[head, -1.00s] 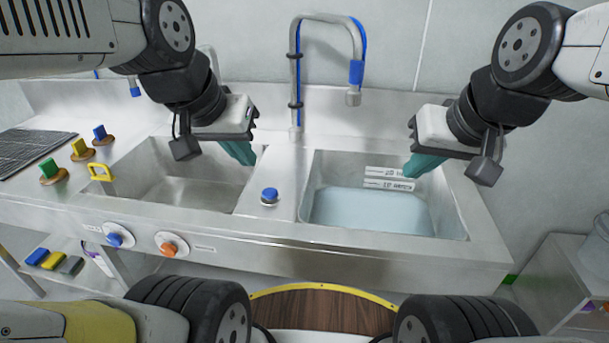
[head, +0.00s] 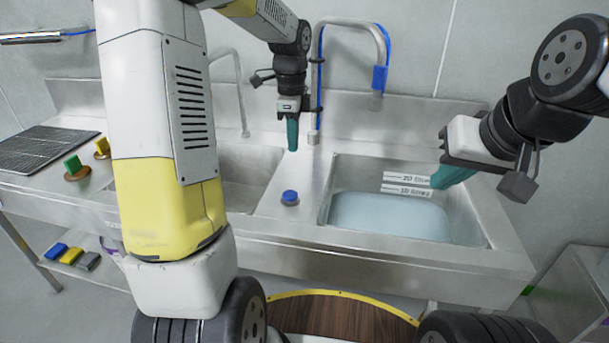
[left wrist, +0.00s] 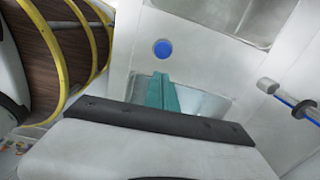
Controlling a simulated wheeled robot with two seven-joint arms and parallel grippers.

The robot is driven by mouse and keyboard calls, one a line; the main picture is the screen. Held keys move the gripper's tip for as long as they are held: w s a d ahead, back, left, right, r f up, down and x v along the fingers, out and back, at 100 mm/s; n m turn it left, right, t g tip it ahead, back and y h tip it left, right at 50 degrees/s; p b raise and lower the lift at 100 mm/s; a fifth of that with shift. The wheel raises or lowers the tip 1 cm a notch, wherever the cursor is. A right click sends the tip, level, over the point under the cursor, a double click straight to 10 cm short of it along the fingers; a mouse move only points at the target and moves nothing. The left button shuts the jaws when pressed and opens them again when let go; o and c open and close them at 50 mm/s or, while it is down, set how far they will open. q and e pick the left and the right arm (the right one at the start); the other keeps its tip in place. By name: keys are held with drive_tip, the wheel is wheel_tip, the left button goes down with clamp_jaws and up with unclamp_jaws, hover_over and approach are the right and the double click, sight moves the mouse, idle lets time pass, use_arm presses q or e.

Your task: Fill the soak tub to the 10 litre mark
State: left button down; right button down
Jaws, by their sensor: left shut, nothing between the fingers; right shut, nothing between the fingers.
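The soak tub (head: 477,215) is the right-hand steel basin. Pale blue water (head: 385,218) lies in it, its far edge close to the lower mark label, which seems to read 10 litres (head: 407,191); exact level is hard to tell. A 20 litre label (head: 405,178) sits above. The blue knob (head: 289,197) stands between the basins, also in the left wrist view (left wrist: 162,49). My left gripper (head: 292,148) is shut and empty, pointing down behind the knob, apart from it. Its fingers show in the left wrist view (left wrist: 163,78). My right gripper (head: 436,181) is shut and empty over the tub's right side.
A tap with a blue hose (head: 380,78) hangs over the tub; I see no stream. A second, bare spout (head: 240,90) stands over the left basin (head: 247,165), partly hidden by my left arm.

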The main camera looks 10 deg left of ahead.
sight(295, 194)
use_arm(q)
drive_tip(key=shift+w+f+m, duration=0.4)
drive_tip(key=shift+f, duration=0.15)
wheel_tip(295, 194, down, 14)
idle(0.5)
